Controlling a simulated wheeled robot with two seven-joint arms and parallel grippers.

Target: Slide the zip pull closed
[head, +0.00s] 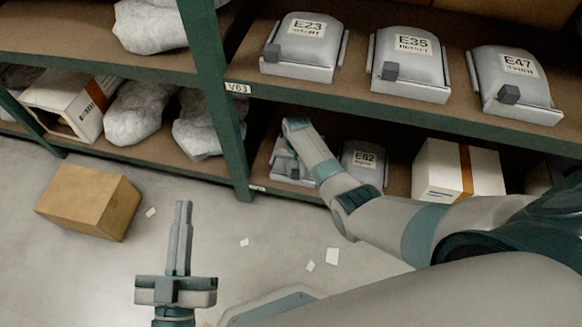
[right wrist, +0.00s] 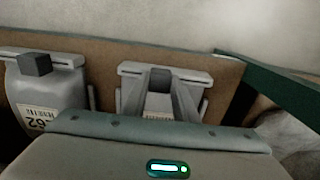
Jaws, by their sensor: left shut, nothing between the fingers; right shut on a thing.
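The grey pouch (head: 288,178) on the lower shelf is mostly hidden by my right arm in the head view. In the right wrist view its pale zip rail (right wrist: 197,80) runs across, with a dark block-shaped zip pull (right wrist: 160,81) near the middle of it. My right gripper (right wrist: 159,76) is shut on this pull; in the head view the gripper (head: 285,162) is down at the pouch, its fingertips hard to make out. My left gripper (head: 183,205) is shut and empty, above the floor in front of the racks.
Pouch E62 (head: 365,158) lies beside it, then a white box (head: 440,170) with an orange strip. Pouches E23 (head: 303,50), E35 (head: 411,68) and E47 (head: 516,88) lie on the shelf above. A green rack post (head: 212,90) stands left. A cardboard box (head: 88,200) sits on the floor.

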